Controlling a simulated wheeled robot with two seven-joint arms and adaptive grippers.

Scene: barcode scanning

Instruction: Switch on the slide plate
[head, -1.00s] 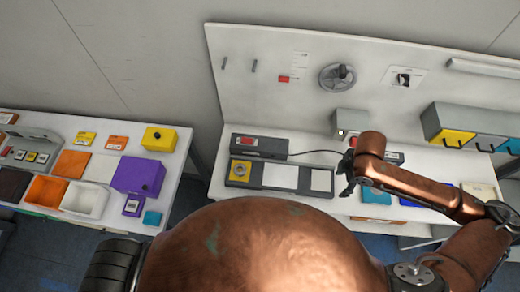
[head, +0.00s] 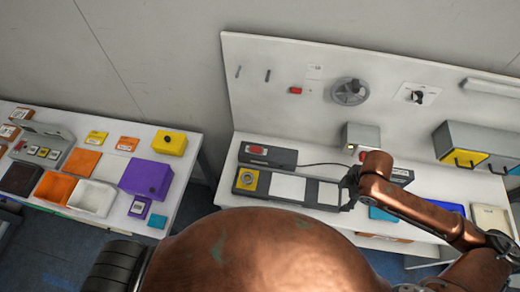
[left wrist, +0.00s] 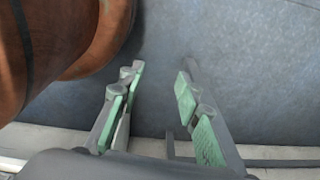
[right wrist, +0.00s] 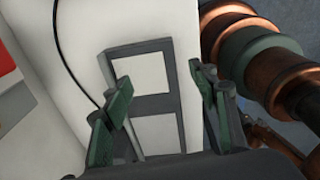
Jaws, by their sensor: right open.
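My right gripper (head: 348,190) is at the tray's right end. In the right wrist view its open, empty fingers (right wrist: 160,80) are on either side of the dark-framed white panels (right wrist: 137,75); I cannot tell whether they touch. No switch on the tray can be made out. My left gripper (left wrist: 160,72) is open and empty above the floor, outside the head view.
A dark box with a red top part (head: 257,150) stands behind the tray, with a cable running right. A grey box (head: 360,135) stands near the back panel. The left table (head: 180,180) holds several coloured boxes.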

